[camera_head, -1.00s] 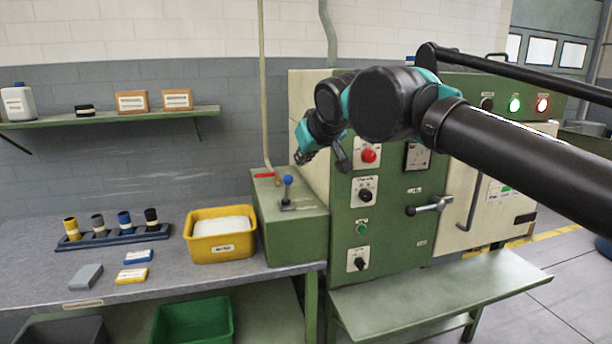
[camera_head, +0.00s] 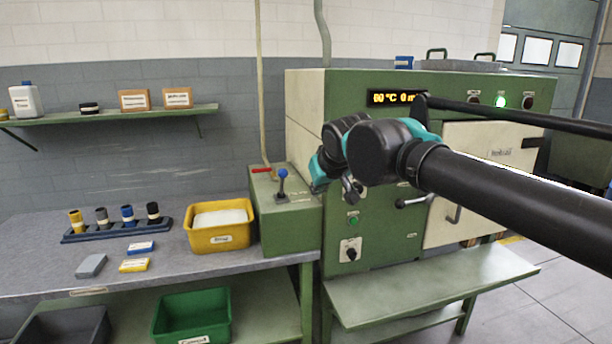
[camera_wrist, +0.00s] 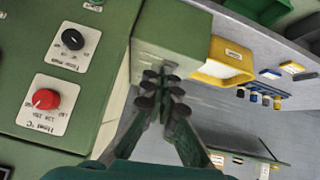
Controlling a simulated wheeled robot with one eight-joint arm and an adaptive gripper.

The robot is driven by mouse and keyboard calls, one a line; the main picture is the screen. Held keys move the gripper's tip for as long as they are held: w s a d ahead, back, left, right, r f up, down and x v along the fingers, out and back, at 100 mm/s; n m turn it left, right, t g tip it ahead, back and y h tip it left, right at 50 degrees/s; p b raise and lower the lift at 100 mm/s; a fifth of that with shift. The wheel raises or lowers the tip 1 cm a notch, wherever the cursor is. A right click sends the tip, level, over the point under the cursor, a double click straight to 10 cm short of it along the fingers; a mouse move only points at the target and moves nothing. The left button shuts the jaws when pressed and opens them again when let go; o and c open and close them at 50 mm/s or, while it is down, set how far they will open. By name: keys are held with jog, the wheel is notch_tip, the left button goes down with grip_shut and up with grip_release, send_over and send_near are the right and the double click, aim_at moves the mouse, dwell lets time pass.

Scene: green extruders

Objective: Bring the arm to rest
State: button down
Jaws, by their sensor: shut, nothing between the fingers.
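My gripper (camera_wrist: 160,85) is shut and empty in the wrist view, its dark fingertips together in front of the side of the green lever box (camera_wrist: 170,40). In the head view my arm reaches in from the right, bent in front of the green extruder (camera_head: 300,115), and covers part of its control panel. The fingertips cannot be made out clearly there. The wrist view shows a red heat knob (camera_wrist: 46,98) and a black knob (camera_wrist: 72,39) to the left of the fingers, apart from them.
The lever box (camera_head: 290,225) with a blue-knobbed lever (camera_head: 282,182) stands on the bench. A yellow bin (camera_head: 221,240) and a rack of several cylinders (camera_head: 115,229) are left of it. A display (camera_head: 392,97) is partly hidden by my arm. A green shelf (camera_head: 430,285) juts out below.

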jog(key=s+d+f+m+g, duration=0.1)
jog(key=s+d+f, duration=0.3)
jog(key=f, duration=0.6)
jog(key=s+d+f+m+g+h, duration=0.1)
jog(key=s+d+f, duration=0.3)
jog(key=f, duration=0.7)
jog(key=s+d+f+m+g+h, duration=0.1)
jog(key=s+d+f, duration=0.3)
jog(key=d+f, duration=0.4)
notch_tip(320, 180, down, 4)
jog(key=shift+s+r+m+g, duration=0.25)
jog(key=shift+s+m+g, duration=0.05)
jog(key=shift+m+g, duration=0.45)
